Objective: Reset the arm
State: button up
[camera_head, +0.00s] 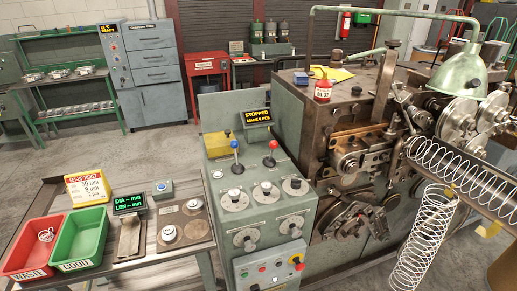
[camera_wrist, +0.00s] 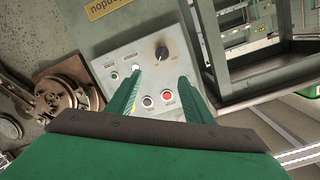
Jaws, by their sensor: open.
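My gripper (camera_wrist: 159,76) shows in the wrist view with its two green fingers apart and nothing between them. Beyond the fingertips is a grey button panel (camera_wrist: 150,58) with a black knob (camera_wrist: 162,53), a red button (camera_wrist: 167,95) and several smaller buttons. I cannot tell the gap between fingers and panel. In the head view no part of my arm or gripper can be made out. The spring coiler (camera_head: 345,120) stands at the right there, and its console (camera_head: 232,170) has a display (camera_head: 256,116) reading "STOPPED MAKE 4 PCS".
At lower left, the bench holds a red waste bin (camera_head: 22,262) with a small white coil in it, a green good bin (camera_head: 62,245) and a gauge display (camera_head: 129,203). Long wire springs (camera_head: 425,240) are at the right. Open grey floor (camera_head: 100,160) lies behind the bench.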

jog(key=s+a+r+n+h, duration=0.1)
jog(key=s+r+h, duration=0.1)
jog(key=s+r, duration=0.7)
jog(key=s+a+r+n+h, duration=0.15)
jog(key=s+r, duration=0.35)
jog(key=s, duration=0.8)
notch_tip(320, 180, up, 7)
jog(key=s+a+h, duration=0.1)
jog(key=s+a, duration=0.1)
jog(key=shift+a, duration=0.25)
jog(key=shift+s+r, duration=0.1)
